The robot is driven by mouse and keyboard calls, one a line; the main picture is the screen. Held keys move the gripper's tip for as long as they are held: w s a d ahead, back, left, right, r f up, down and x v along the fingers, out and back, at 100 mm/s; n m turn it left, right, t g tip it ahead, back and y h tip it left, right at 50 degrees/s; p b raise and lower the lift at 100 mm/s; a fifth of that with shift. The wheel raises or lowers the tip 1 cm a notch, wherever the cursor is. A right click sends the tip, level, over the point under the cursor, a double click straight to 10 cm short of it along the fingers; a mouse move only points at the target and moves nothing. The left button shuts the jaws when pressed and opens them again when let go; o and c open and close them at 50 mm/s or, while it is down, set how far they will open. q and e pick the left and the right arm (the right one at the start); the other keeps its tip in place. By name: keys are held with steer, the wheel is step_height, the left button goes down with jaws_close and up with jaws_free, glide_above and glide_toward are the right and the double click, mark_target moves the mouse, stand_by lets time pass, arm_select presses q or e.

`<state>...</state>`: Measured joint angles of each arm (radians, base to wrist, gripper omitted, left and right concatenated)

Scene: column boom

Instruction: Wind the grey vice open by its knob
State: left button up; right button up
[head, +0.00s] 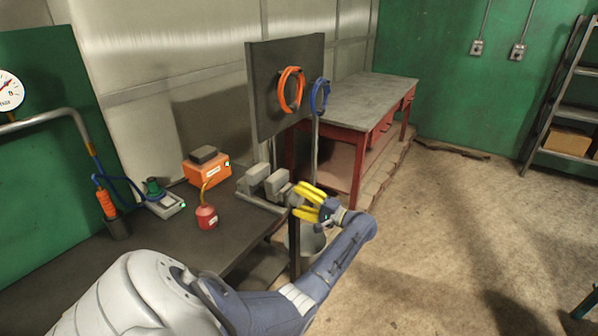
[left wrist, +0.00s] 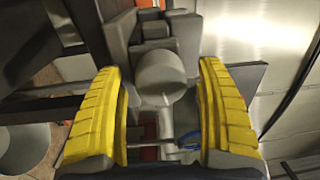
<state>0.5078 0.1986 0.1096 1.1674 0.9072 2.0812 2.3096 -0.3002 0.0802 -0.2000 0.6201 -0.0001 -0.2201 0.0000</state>
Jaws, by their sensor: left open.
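The grey vice (head: 262,185) sits at the right end of the dark workbench, and its jaws show at the top of the left wrist view (left wrist: 152,45). Its round grey knob (left wrist: 161,78) faces the wrist camera. My left gripper (head: 308,199) has yellow fingers and is at the knob end of the vice. In the left wrist view the open fingers (left wrist: 166,110) stand on either side of the knob, with a gap visible on both sides. Whether a finger touches the knob I cannot tell. My right gripper is not in view.
On the workbench (head: 150,240) stand a red oil can (head: 207,217), an orange box (head: 206,168) and a small grey device (head: 165,205). A dark panel (head: 285,85) with orange and blue rings rises behind the vice. A grey bucket (head: 309,240) is below the gripper.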

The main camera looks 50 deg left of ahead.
arm_select(q)
steer(key=v, duration=1.2)
steer(key=shift+w, duration=0.1)
stand_by(0.4)
